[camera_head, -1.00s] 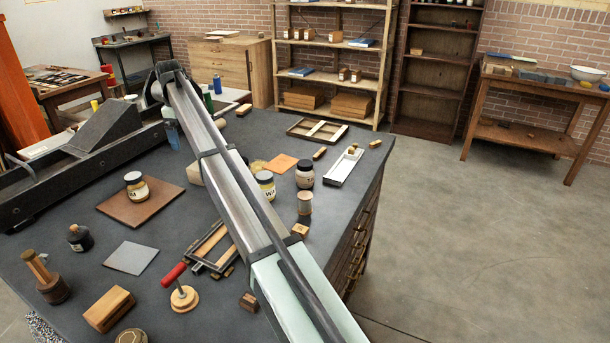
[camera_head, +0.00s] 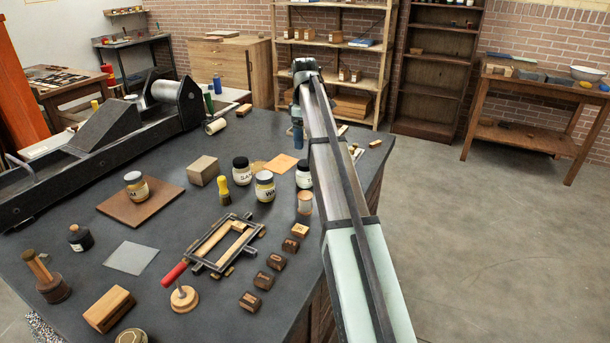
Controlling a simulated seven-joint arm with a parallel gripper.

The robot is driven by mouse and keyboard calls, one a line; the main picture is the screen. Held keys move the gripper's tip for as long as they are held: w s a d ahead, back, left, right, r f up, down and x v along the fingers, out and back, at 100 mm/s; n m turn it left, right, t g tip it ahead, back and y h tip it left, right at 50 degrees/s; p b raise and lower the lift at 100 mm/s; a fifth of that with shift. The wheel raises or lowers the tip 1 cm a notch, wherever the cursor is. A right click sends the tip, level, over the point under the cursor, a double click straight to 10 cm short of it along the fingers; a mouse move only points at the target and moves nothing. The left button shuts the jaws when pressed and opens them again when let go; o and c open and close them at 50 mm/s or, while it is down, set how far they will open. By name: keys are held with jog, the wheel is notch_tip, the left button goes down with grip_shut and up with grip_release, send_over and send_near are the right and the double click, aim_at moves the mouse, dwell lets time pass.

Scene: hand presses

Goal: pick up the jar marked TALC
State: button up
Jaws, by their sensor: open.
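A dark-lidded jar (camera_head: 303,179) stands on the dark table, partly hidden by my arm. Its label cannot be read now; in the earlier view it seems to begin with T. To its left stand a jar whose label seems to start with WA (camera_head: 264,187) and a jar whose label seems to start with SAN (camera_head: 241,171). Another jar (camera_head: 136,188) stands on a brown board at the left. My gripper (camera_head: 297,138) hangs beyond the jars, from the far end of my arm. It is open and apart from the dark-lidded jar; its fingers are small in view.
A small cup (camera_head: 305,203) stands just in front of the partly hidden jar. A metal frame (camera_head: 227,243) and several wooden blocks lie nearer. A black press (camera_head: 110,130) fills the back left.

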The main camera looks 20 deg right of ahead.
aim_at(306, 164)
jog(key=s, duration=0.1)
jog(key=n, duration=0.1)
jog(key=s+n, duration=0.1)
jog(key=shift+s+a+f, duration=0.25)
jog(key=shift+s+f, duration=0.05)
jog(key=shift+f, duration=0.1)
jog(key=shift+s+f+n, duration=0.1)
jog(key=shift+s+n, duration=0.1)
jog(key=shift+n, duration=0.6)
jog(key=n, duration=0.3)
jog(key=shift+n, duration=0.3)
notch_tip(306, 164, down, 8)
jog(key=shift+r, duration=0.2)
jog(key=shift+w+f, duration=0.15)
jog(key=shift+f, duration=1.4)
jog(key=shift+w+f, duration=0.15)
jog(key=shift+f, duration=1.4)
jog(key=shift+c, duration=0.2)
jog(key=c, duration=1.3)
jog(key=shift+o, duration=0.2)
jog(key=shift+r, duration=0.1)
